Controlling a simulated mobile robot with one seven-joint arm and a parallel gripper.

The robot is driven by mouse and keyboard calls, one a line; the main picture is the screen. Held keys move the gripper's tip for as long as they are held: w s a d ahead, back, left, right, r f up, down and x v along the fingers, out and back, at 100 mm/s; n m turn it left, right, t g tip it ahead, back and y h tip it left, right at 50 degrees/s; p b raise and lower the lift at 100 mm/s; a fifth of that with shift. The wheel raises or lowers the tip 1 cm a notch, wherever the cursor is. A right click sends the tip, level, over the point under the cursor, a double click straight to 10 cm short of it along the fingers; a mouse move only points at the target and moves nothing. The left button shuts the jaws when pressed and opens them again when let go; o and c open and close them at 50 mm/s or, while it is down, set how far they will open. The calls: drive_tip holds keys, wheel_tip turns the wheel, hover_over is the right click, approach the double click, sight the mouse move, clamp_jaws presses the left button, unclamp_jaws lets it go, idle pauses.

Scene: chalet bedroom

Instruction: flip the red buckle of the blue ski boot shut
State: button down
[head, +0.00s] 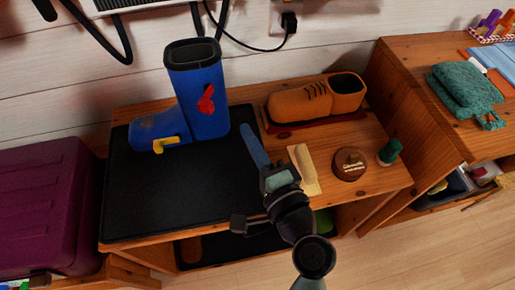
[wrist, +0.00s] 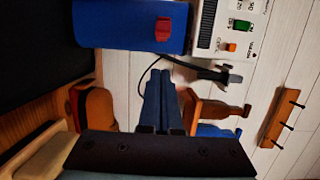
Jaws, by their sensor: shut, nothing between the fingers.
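The blue ski boot (head: 196,85) stands upright on a black mat (head: 120,205), its toe to the left. Its red buckle (head: 206,99) is on the right side of the shaft and a yellow buckle (head: 172,142) is low by the foot. In the wrist view the boot (wrist: 110,25) lies sideways at the top, with the red buckle (wrist: 163,29) near its edge. My gripper (head: 247,132) is right of the boot, shut and empty. Its closed blue fingertips (wrist: 160,72) point towards the boot, apart from the red buckle. I cannot tell the lever's exact angle.
A brown shoe (head: 300,104) stands on a red tray behind my gripper. A pale brush-like block (head: 306,170), a round brown tin (head: 350,164) and a green object (head: 390,151) are on the bench to the right. A purple case (head: 45,205) stands left.

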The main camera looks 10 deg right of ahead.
drive_tip(key=w+a, duration=0.4)
drive_tip(key=w, duration=0.1)
drive_tip(key=shift+w+a+p, duration=0.15)
drive_tip(key=shift+w+p, duration=0.15)
drive_tip(key=shift+p, duration=0.15)
